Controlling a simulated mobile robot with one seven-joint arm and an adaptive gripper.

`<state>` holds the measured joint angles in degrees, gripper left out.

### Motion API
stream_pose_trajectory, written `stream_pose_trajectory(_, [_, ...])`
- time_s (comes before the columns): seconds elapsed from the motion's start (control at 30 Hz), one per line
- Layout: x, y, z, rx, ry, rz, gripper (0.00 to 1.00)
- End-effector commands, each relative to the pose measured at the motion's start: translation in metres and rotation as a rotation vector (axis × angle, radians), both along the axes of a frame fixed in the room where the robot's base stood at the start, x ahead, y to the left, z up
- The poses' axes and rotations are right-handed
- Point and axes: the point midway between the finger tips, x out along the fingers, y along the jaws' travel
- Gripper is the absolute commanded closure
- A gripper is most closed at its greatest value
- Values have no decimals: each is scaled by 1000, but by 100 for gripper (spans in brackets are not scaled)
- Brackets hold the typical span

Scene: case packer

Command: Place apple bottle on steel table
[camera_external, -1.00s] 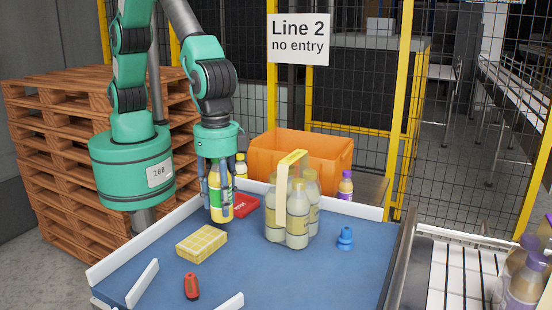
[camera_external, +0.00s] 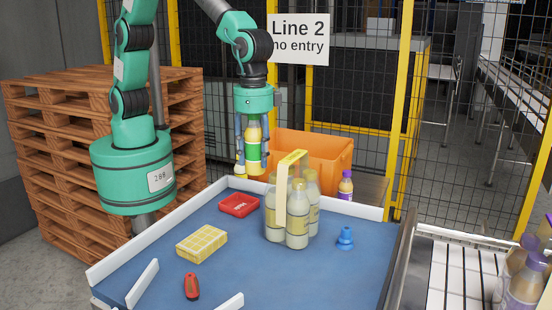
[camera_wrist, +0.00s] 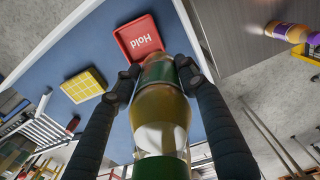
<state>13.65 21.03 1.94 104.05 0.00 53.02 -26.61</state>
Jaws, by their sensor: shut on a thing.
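The held bottle looks clear of any surface.
An orange crate (camera_external: 325,155) and a purple-capped bottle (camera_external: 346,186) stand at the back. The blue table (camera_external: 265,275) holds a red Hold tray (camera_external: 239,205), a yellow box (camera_external: 202,243) and a bottle carrier (camera_external: 284,205).

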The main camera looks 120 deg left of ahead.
Motion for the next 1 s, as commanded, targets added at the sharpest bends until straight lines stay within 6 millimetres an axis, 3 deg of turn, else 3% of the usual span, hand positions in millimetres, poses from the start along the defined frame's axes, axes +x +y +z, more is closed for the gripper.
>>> stream_pose_trajectory(0.1, [-6, 44, 1, -1, -3, 113, 93])
stream_pose_trajectory(0.5, [-46, 173, 2, -1, -3, 487, 93])
stream_pose_trajectory(0.8, [-93, 256, -2, 0, -3, 767, 93])
stream_pose_trajectory(1.0, [-124, 297, -4, 0, -2, 925, 93])
